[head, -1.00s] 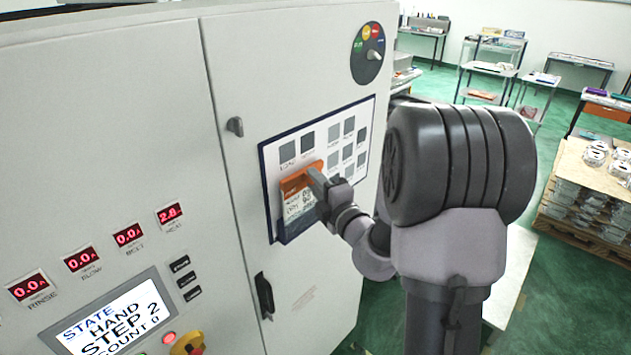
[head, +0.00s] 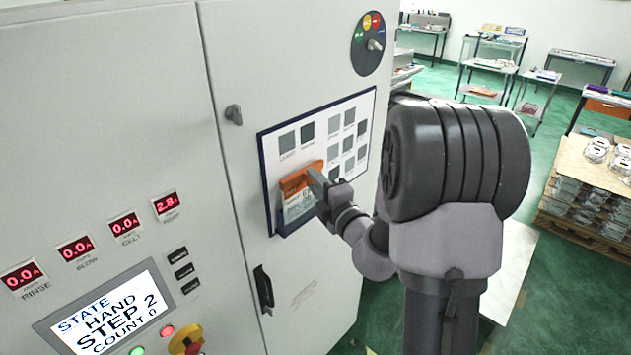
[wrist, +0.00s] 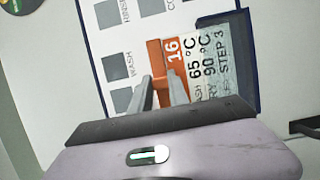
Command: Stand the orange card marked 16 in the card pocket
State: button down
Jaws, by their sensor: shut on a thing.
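The orange card marked 16 (wrist: 173,52) has an orange top band and a white lower part with printed text. It also shows in the head view (head: 296,182), upright against the machine door. My gripper (wrist: 158,82) is shut on its orange end; the gripper also shows in the head view (head: 316,183). The dark blue card pocket (wrist: 243,50) is on the board. The card's lower part lies between the pocket's dark edges, with its orange band outside. I cannot tell whether it rests on the pocket's bottom.
The white board (head: 319,122) carries several grey squares. A rotary knob (head: 375,45) is above it and a black door handle (head: 263,290) below. The control screen (head: 108,312) and red emergency button (head: 186,342) are at lower left.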

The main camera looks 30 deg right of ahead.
jog(key=shift+f+b, duration=0.7)
jog(key=shift+f, duration=0.3)
jog(key=c, duration=1.2)
grip_release()
jog(key=shift+o, duration=0.2)
jog(key=shift+s, duration=0.1)
